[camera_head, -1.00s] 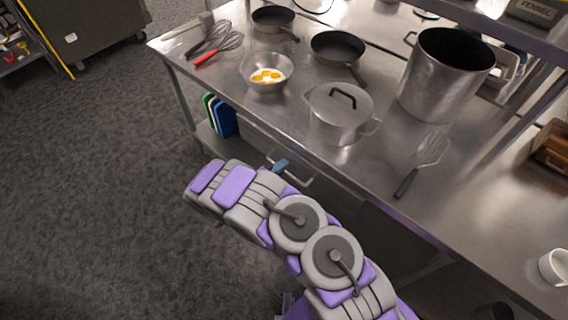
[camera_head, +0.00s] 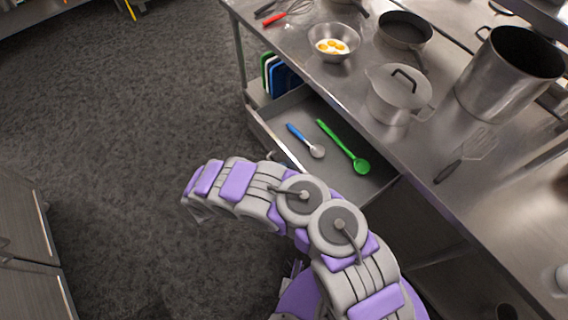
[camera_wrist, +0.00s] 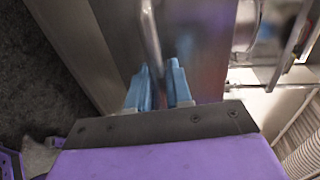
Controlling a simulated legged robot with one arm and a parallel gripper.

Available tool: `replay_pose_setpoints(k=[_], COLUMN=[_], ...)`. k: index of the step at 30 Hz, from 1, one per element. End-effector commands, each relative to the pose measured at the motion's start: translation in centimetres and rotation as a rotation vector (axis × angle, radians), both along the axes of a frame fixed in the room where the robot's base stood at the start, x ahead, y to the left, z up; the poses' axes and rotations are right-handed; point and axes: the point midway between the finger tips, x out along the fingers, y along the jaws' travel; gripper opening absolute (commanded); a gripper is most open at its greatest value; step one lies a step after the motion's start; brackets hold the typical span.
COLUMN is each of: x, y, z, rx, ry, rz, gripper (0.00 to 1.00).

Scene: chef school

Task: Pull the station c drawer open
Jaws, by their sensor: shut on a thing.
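The drawer (camera_head: 299,108) under the steel worktop stands pulled out, its grey inside in view in the head view. A blue-handled spoon (camera_head: 305,141) and a green spoon (camera_head: 345,147) lie in it. In the wrist view, the metal bar handle (camera_wrist: 151,38) runs down between the blue fingers of my gripper (camera_wrist: 162,86). The gripper is shut on the handle. In the head view, my arm hides the gripper and part of the drawer front.
The worktop (camera_head: 440,150) holds a bowl of eggs (camera_head: 333,43), a lidded pot (camera_head: 393,95), a tall pot (camera_head: 508,75), a pan (camera_head: 404,30) and a spatula (camera_head: 465,155). Cutting boards (camera_head: 277,76) stand beside the drawer. The floor (camera_head: 130,140) to the left is clear.

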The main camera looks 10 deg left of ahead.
Motion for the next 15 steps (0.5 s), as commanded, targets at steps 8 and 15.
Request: replay_pose_setpoints(k=[8,15], x=[-1.6,-1.7], y=[1.1,1.3], z=[-0.4,-0.4], rx=[0.005,0.003], ry=[0.010,0.009], rz=[0.002,0.000], gripper=[0.00,0.00])
